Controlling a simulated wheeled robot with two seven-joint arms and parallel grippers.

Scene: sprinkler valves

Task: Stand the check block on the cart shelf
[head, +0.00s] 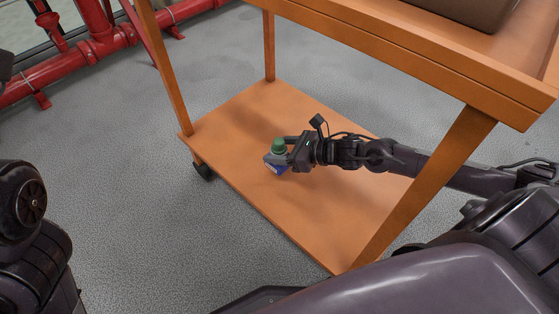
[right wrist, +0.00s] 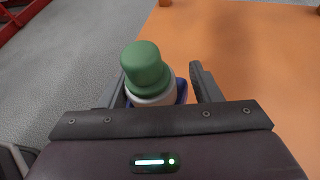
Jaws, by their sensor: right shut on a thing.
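The check block (head: 278,147) has a green rounded top, a pale collar and a blue lower part. My right gripper (head: 279,159) is shut on it over the lower shelf of the orange wooden cart (head: 235,130). In the right wrist view the block's green top (right wrist: 146,67) stands upright between the two fingers (right wrist: 160,90). Its lower part is mostly hidden by the gripper. I cannot tell whether its base touches the shelf. My left gripper is not in view; only part of my left arm shows at the left edge.
The cart's upper tray (head: 390,40) overhangs the shelf, with a dark brown object (head: 470,12) on it. Cart legs (head: 425,190) stand at the shelf's corners. Red pipes (head: 100,45) run along the back left. Shelf around the block is bare, and grey floor (head: 130,160) lies left.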

